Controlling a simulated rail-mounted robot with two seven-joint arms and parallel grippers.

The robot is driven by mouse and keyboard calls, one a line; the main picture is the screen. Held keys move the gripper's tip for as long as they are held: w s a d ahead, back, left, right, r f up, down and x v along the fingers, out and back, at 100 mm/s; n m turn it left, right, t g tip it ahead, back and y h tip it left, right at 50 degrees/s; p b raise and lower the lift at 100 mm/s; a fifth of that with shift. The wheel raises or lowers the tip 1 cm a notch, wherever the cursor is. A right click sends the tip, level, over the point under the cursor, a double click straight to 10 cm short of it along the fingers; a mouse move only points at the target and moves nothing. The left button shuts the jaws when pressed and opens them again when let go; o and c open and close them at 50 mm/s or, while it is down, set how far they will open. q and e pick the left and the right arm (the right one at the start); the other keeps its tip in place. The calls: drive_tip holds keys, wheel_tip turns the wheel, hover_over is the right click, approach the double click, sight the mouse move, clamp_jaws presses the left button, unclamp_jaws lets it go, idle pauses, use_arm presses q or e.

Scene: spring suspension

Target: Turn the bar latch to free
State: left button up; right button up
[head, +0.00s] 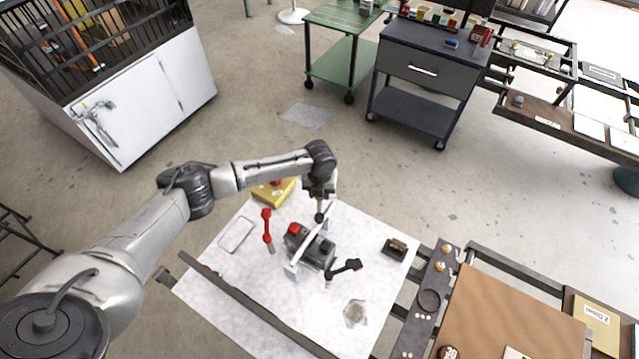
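A dark grey device (322,254) with a red part (294,229) on top sits on a white-topped table (225,268). A thin pale bar (308,243) runs diagonally across it, from lower left to upper right; it looks like the bar latch, but I cannot be sure. A black lever (345,269) sticks out at the device's right. My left gripper (320,214) points down at the upper end of the pale bar. It is too small to tell whether it touches the bar or whether its fingers are open. My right gripper is not in view.
A red-handled tool (267,226) lies left of the device, and a yellow box (270,193) is behind it. A small dark block (395,248) is to the right, and a greyish piece (355,313) is in front. A dark rail (250,304) crosses the table's front left.

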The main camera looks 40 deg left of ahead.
use_arm(q)
drive_tip(key=n+p, duration=0.3)
drive_tip(key=n, duration=0.1)
drive_tip(key=shift+r+n+p, duration=0.15)
drive_tip(key=shift+n+p, duration=0.15)
drive_tip(key=shift+p, duration=0.05)
drive_tip(key=n+p, duration=0.2)
drive_tip(key=n, duration=0.1)
drive_tip(key=shift+n, duration=0.4)
drive_tip(key=shift+n+p, duration=0.6)
drive_tip(key=shift+n, duration=0.2)
drive_tip(key=o, duration=0.9)
drive_tip(key=shift+o, duration=0.2)
wheel_tip(320, 180, up, 14)
drive_tip(key=p, duration=0.2)
drive_tip(key=shift+f, duration=0.25)
drive_tip(key=shift+n, duration=0.3)
